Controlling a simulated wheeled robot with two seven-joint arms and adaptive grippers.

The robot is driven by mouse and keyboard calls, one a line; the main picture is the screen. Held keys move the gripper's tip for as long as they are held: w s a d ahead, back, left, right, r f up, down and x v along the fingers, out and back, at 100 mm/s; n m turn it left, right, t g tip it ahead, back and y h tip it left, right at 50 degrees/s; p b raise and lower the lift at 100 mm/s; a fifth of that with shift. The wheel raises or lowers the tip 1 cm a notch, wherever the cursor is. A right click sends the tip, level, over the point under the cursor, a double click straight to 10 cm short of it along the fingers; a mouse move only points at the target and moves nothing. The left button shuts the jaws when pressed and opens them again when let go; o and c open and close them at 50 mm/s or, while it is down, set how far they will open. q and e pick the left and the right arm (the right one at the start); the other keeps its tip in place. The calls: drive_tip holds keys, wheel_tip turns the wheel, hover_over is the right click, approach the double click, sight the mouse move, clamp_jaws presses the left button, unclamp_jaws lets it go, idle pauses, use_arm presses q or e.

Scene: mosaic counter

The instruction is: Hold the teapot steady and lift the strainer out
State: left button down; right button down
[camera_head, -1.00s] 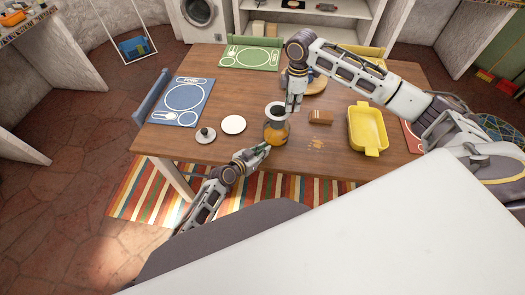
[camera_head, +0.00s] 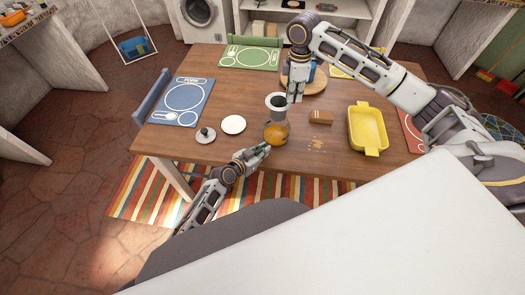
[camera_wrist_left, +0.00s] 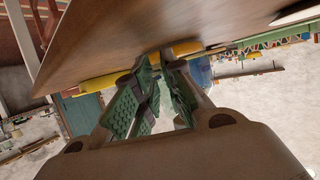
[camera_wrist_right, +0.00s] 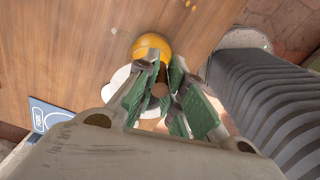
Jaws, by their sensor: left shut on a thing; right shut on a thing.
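The glass teapot (camera_head: 277,134) with orange tea stands near the table's front edge. It also shows in the right wrist view (camera_wrist_right: 151,44). My left gripper (camera_head: 264,149) is shut on the teapot's near-left side; exactly which part it grips is hard to see. The strainer (camera_head: 276,104), dark with a pale rim, is above the teapot. My right gripper (camera_head: 293,98) points down and is shut on the strainer's right side. Whether the strainer's lower end is clear of the teapot's neck is hard to tell.
A lid with a knob (camera_head: 205,135) and a white round dish (camera_head: 233,124) lie left of the teapot. A brown block (camera_head: 320,117), scattered crumbs (camera_head: 315,143) and a yellow baking dish (camera_head: 367,132) are to the right. A round wooden board (camera_head: 313,84) is behind.

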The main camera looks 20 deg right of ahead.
drive_tip(key=shift+r, duration=0.75)
use_arm(q)
drive_tip(key=c, duration=1.4)
unclamp_jaws()
drive_tip(key=shift+a, duration=0.1)
drive_tip(key=shift+v, duration=5.9)
drive_tip(key=shift+s+a, duration=0.1)
